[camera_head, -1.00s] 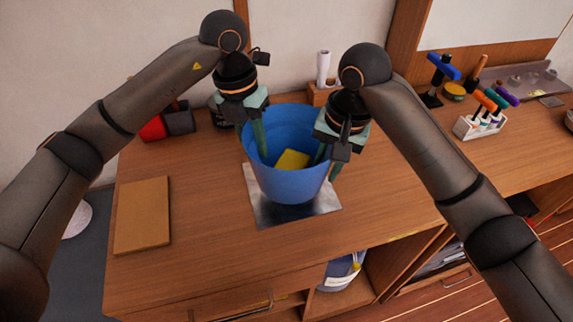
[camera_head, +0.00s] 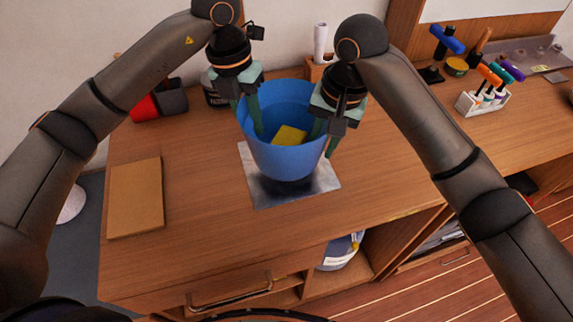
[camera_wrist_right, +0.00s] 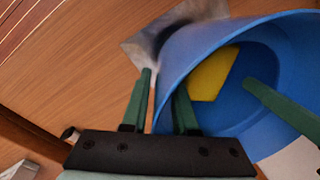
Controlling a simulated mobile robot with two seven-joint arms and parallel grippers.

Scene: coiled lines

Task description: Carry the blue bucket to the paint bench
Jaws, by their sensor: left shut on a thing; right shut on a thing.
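The blue bucket (camera_head: 284,158) is upright above a shiny metal plate (camera_head: 262,192) on the wooden bench, with a yellow block (camera_head: 290,135) inside. My left gripper (camera_head: 255,122) is shut on the bucket's left rim, one finger inside. My right gripper (camera_head: 324,140) is shut on the right rim, with a finger on either side of the wall. In the right wrist view the bucket (camera_wrist_right: 180,62) fills the right side, with the wall between the green fingers (camera_wrist_right: 162,100). I cannot tell whether the bucket's base touches the plate.
A brown board (camera_head: 136,198) lies at the left of the bench (camera_head: 200,225). Red and grey boxes (camera_head: 158,100) and a dark can (camera_head: 213,92) stand behind. A white roll (camera_head: 320,43) stands at the back. A rack of coloured tools (camera_head: 484,100) is at right.

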